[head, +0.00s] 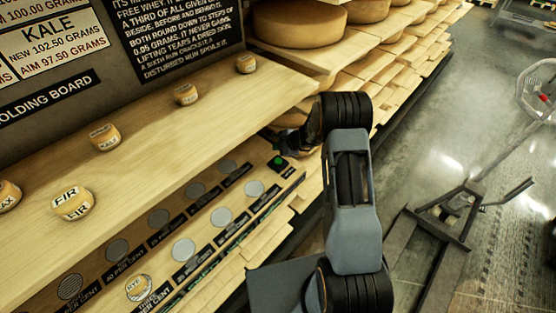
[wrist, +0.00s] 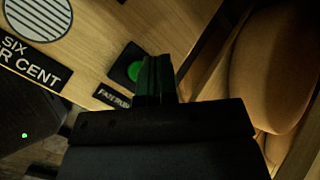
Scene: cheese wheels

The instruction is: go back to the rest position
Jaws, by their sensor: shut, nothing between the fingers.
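My gripper (wrist: 156,78) is shut and empty in the wrist view. Its closed fingers show right beside a green button (wrist: 133,71) on a wooden board; I cannot tell if they touch it. In the head view my gripper (head: 289,143) is a dark shape at the right end of the lower board, partly hidden by my arm. The green button (head: 278,162) shows just below it, lit green. My arm reaches up from the bottom of the head view and bends over toward the shelf.
Several small labelled cheeses, one marked FIR (head: 73,204), stand on the upper wooden shelf (head: 190,130). One marked RYE (head: 139,288) sits on the lower board among round pads. Large cheese wheels (head: 300,24) fill racks behind. A pallet jack (head: 440,225) stands right on open floor.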

